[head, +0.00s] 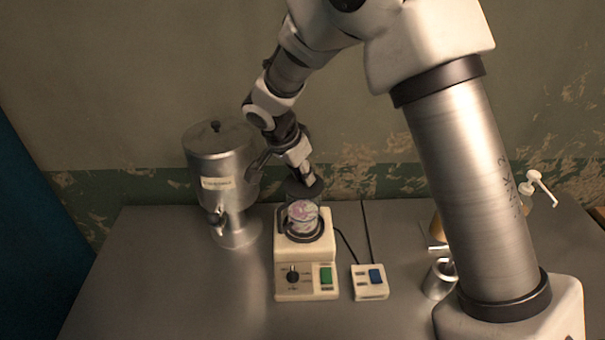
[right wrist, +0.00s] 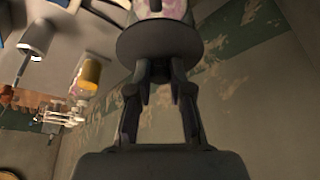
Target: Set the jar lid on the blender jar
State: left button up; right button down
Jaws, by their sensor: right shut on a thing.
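The blender jar (head: 304,214) is clear, with pink and white contents. It stands upright on the cream blender base (head: 305,284). The jar lid (head: 305,188) is a dark round disc right over the jar's mouth. In the right wrist view the lid (right wrist: 158,42) hides most of the jar (right wrist: 150,9) behind it. I cannot tell whether the lid touches the rim or is slightly above it. My right gripper (head: 304,178) is shut on the lid from above. Its fingers (right wrist: 160,82) meet at the lid's top. My left gripper is not in view.
A metal dispenser (head: 221,165) with a tap stands left of the blender. A small switch box (head: 369,282) with a blue button lies to its right. My arm's metal column covers the table's right part. The table (head: 160,285) is clear at front left.

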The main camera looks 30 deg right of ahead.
jog(key=c, duration=0.5)
grip_release()
jog(key=shift+r+p, duration=1.65)
jog(key=shift+r, duration=1.35)
